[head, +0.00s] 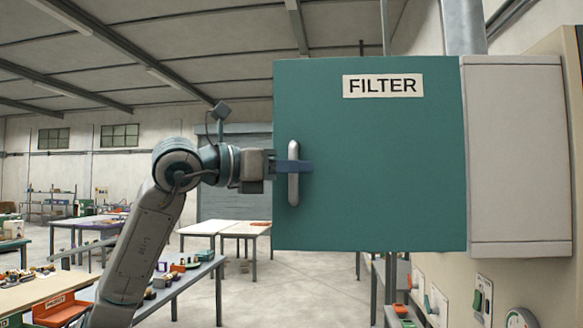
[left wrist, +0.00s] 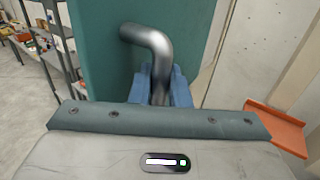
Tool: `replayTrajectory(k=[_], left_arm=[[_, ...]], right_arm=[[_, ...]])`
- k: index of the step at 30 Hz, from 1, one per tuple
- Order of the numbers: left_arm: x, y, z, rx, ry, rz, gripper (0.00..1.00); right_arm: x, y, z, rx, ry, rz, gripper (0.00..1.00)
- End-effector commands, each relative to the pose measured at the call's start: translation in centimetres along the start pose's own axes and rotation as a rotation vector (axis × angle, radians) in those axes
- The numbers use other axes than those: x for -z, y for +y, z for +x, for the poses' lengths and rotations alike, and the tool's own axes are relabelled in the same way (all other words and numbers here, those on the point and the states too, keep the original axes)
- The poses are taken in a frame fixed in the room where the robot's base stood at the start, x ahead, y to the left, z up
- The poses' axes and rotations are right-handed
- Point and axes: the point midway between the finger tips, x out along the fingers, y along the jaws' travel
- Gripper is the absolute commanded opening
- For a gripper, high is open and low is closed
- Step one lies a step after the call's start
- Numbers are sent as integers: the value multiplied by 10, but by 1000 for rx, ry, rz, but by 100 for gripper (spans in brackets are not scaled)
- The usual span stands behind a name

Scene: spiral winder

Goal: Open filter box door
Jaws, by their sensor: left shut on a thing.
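The filter box door (head: 400,160) is a flat teal panel with a white FILTER label (head: 383,85). A pale grey box section (head: 515,150) adjoins its right edge in the head view, and I see no clear gap there. A vertical grey metal handle (head: 293,195) sits near the door's left edge. My left gripper (head: 298,167) reaches it from the left, with its blue fingers shut around the handle. In the left wrist view the bent, shiny handle (left wrist: 157,42) runs down between the blue fingers (left wrist: 163,88), beside the teal panel (left wrist: 98,50).
A beige wall or cabinet (head: 460,275) with switches (head: 483,297) stands at the lower right. A grey pipe (head: 463,25) rises above the box. Work tables (head: 230,227) stand behind, and a bench with parts (head: 180,285) is at the lower left.

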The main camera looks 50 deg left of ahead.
Motion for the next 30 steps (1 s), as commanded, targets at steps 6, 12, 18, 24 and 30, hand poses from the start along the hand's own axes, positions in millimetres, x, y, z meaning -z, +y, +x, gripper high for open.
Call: replayTrajectory(k=[6, 12, 18, 24, 30], left_arm=[[-1, 0, 0, 1, -3, 0, 0], [-1, 0, 0, 1, -2, 0, 0], [0, 0, 0, 1, -1, 0, 36], [0, 0, 0, 0, -1, 0, 36], [3, 0, -22, -4, -3, 2, 36]], right_arm=[[4, 0, 0, -1, 6, 0, 36], [4, -1, 0, 1, 6, 1, 36], [4, -5, 0, 5, 5, 2, 36], [2, -5, 1, 5, 4, 2, 36], [-1, -6, 14, 5, 1, 2, 36]])
